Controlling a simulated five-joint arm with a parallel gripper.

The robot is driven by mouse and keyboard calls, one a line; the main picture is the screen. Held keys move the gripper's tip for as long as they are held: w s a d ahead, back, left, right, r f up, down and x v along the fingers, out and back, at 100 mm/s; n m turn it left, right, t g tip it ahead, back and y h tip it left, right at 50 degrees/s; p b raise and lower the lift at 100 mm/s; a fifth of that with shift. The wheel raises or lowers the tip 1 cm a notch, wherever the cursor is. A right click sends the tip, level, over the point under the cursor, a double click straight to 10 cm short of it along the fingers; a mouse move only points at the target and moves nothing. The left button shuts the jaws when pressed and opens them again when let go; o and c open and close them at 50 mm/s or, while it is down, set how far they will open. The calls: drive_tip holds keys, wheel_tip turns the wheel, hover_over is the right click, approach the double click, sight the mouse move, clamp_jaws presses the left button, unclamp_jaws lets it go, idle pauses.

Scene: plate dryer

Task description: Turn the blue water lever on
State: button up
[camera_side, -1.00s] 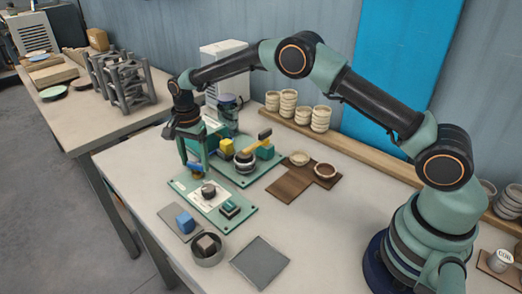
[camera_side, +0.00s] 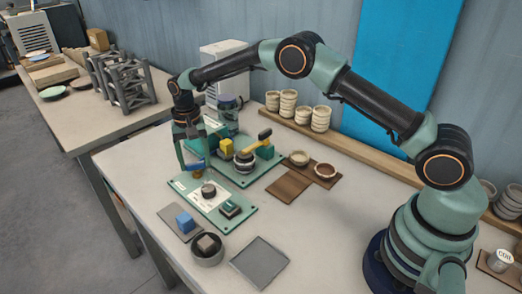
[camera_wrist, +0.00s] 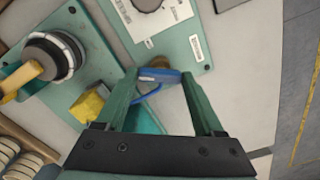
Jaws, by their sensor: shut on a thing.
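The blue water lever (camera_wrist: 158,74) lies between my fingertips in the wrist view, with a brass fitting partly showing behind it. In the side view the blue lever (camera_side: 194,165) sits at the back left corner of the green panel. My gripper (camera_wrist: 161,80) points down and is shut on the lever, one finger at each end of its visible blue part. In the side view my gripper (camera_side: 194,168) partly hides the lever and its fitting.
The green panel (camera_side: 243,214) carries a dark knob (camera_side: 208,190) on a white dial. A yellow block (camera_side: 226,146) and a yellow-handled round device (camera_side: 245,161) stand close behind. A blue cube (camera_side: 185,222) and a grey bowl (camera_side: 207,253) are in front. The table's left edge is near.

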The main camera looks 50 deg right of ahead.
drive_tip(key=n, duration=0.6)
idle(0.7)
drive_tip(key=o, duration=1.4)
wheel_tip(320, 180, up, 12)
drive_tip(key=shift+r, duration=0.1)
wheel_tip(320, 180, up, 8)
drive_tip(key=t, duration=0.1)
hover_over(195, 163)
drive_tip(key=s+d, duration=0.4)
drive_tip(key=s+d+r+t, duration=0.2)
drive_tip(key=s+d+r, duration=0.15)
drive_tip(key=s, duration=0.35)
drive_tip(key=s+d+f+t, duration=0.1)
drive_tip(key=s, duration=0.4)
drive_tip(key=s+d, duration=0.1)
drive_tip(key=s, duration=0.4)
drive_tip(key=s+d+f+t, duration=0.1)
drive_tip(key=s, duration=0.4)
drive_tip(key=shift+s+d+f+t, duration=0.2)
drive_tip(key=shift+d+f+t, duration=0.1)
drive_tip(key=shift+f, duration=0.05)
